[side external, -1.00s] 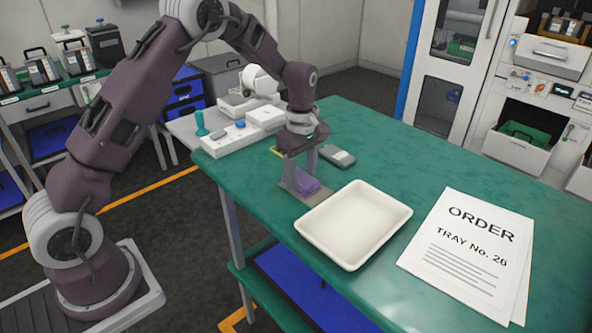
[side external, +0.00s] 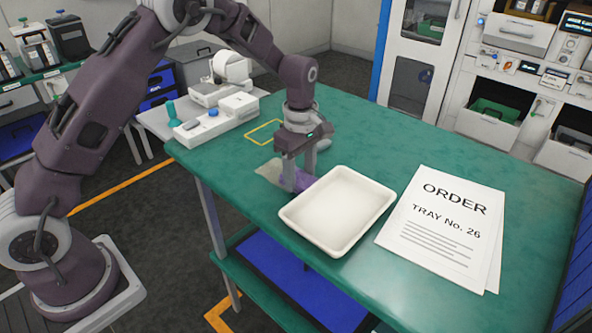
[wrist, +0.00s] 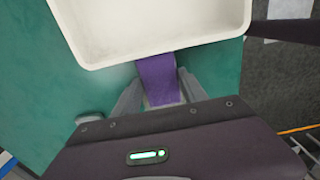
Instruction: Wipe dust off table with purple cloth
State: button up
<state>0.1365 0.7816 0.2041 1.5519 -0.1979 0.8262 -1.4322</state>
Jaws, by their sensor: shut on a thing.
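The purple cloth (side external: 300,181) is in my gripper (side external: 297,186), low at the green table (side external: 420,148), just left of the white tray. In the wrist view the cloth (wrist: 157,78) lies between the two grey fingers of my gripper (wrist: 160,92), and its far end reaches the tray's near rim. My gripper is shut on it. A greyish patch that looks like dust (side external: 269,171) lies on the table left of the fingers. The fingers hide part of the cloth, and I cannot tell how firmly it touches the table.
The white tray (side external: 288,216) stands close beside the cloth. Order papers (side external: 436,228) lie to its right. A yellow outline (side external: 263,132) marks bare table behind. White equipment (side external: 215,118) stands at the back left.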

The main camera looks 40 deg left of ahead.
aim_at(279, 171)
jog(key=shift+a+r, duration=0.15)
jog(key=shift+a, duration=5.9)
jog(key=shift+w, duration=0.3)
jog(key=shift+d+f, duration=0.15)
jog(key=shift+d, duration=1)
jog(key=shift+d+f, duration=0.1)
jog(key=shift+d, duration=1)
jog(key=shift+d+r, duration=0.2)
jog(key=shift+d, duration=3.55)
jog(key=shift+f, duration=0.1)
